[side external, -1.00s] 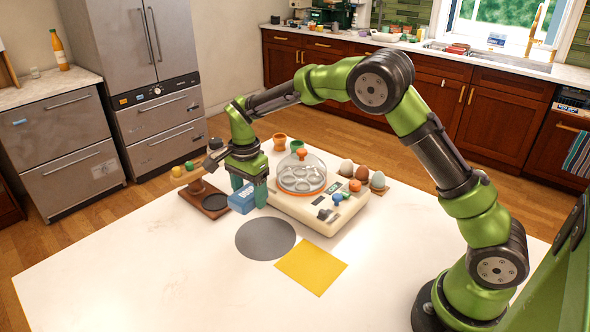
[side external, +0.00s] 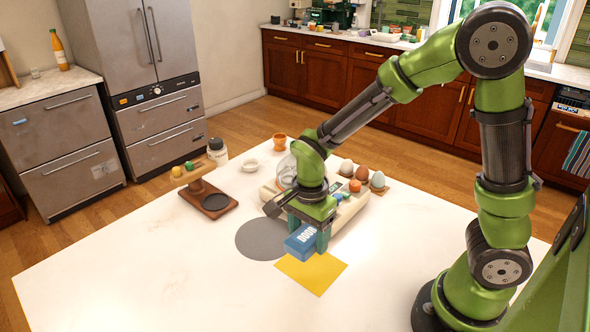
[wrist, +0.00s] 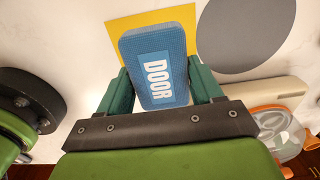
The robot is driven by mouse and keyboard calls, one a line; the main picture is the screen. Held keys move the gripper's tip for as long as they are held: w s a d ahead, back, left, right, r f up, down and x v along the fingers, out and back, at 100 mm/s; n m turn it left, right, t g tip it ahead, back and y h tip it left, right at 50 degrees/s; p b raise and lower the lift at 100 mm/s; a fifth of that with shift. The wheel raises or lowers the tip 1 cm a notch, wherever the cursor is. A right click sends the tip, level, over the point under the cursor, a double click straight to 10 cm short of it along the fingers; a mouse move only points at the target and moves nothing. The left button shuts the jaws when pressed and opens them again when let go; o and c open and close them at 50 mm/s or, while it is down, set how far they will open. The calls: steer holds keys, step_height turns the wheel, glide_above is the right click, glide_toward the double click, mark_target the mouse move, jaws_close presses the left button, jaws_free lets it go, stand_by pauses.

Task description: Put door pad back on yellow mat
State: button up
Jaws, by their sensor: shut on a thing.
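The door pad (side external: 300,241) is a blue block with a white "DOOR" label. My gripper (side external: 309,236) is shut on it, one green finger on each side. In the wrist view the door pad (wrist: 157,65) sits between the fingers of my gripper (wrist: 155,88). The yellow mat (side external: 314,275) lies flat on the white table. The pad appears above the mat's far edge in the side view. In the wrist view the pad covers the middle of the yellow mat (wrist: 187,15). The height of the gap between them is hard to tell.
A grey round mat (side external: 258,240) lies left of the yellow mat. The cream egg cooker (side external: 349,205) stands behind my gripper, partly hidden. Eggs (side external: 361,174) stand at its right. A brown wooden stand (side external: 208,203) is at the left. The front of the table is clear.

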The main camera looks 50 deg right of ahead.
mark_target(307, 265)
steer(key=shift+f, duration=3.2)
steer(key=shift+f, duration=0.1)
steer(key=o, duration=1)
